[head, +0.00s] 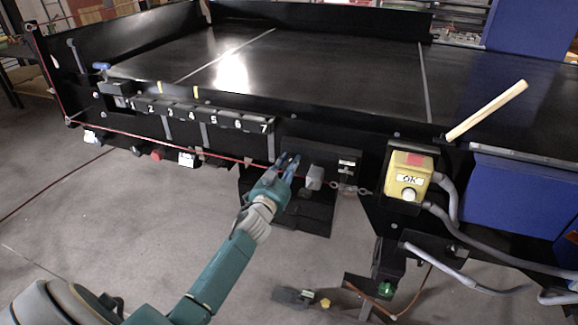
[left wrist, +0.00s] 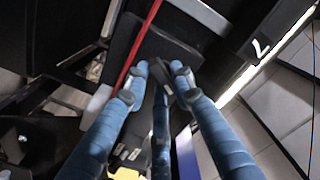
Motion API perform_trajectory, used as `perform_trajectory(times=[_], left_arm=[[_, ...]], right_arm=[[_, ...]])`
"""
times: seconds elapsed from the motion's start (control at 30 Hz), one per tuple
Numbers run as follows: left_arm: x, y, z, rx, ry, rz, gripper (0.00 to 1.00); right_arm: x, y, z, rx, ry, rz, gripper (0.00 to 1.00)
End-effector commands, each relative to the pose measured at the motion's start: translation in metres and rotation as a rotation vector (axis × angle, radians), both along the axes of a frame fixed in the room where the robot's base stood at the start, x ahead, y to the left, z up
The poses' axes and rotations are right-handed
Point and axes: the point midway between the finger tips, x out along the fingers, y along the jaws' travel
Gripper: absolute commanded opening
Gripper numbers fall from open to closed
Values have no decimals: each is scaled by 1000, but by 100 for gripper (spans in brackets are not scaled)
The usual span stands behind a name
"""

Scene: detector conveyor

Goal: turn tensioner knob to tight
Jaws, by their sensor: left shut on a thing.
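My left gripper (head: 286,162) reaches the dark panel (head: 328,155) on the conveyor's front side, below the right end of the numbered strip. Its fingers are shut on a small dark piece, which I take to be the tensioner knob. In the left wrist view my left gripper (left wrist: 159,72) shows close up, with the dark knob (left wrist: 162,77) between the blue fingertips. The fingers hide much of the knob, and I cannot read its setting. My right gripper is not in view.
A red cord (left wrist: 136,50) runs close by the fingers. A grey block (head: 315,177) sits just right of the gripper, and a chain (head: 352,188) beyond it. A yellow OK button box (head: 408,176) with grey conduit stands further right. The floor at left is clear.

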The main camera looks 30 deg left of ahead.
Motion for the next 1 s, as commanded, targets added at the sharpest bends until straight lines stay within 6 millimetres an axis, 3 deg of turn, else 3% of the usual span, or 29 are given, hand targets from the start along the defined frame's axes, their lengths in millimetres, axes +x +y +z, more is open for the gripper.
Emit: perform_trajectory(times=[1.0], left_arm=[[-2,1,-9,878,218,-6,0]], right_arm=[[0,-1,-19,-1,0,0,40]])
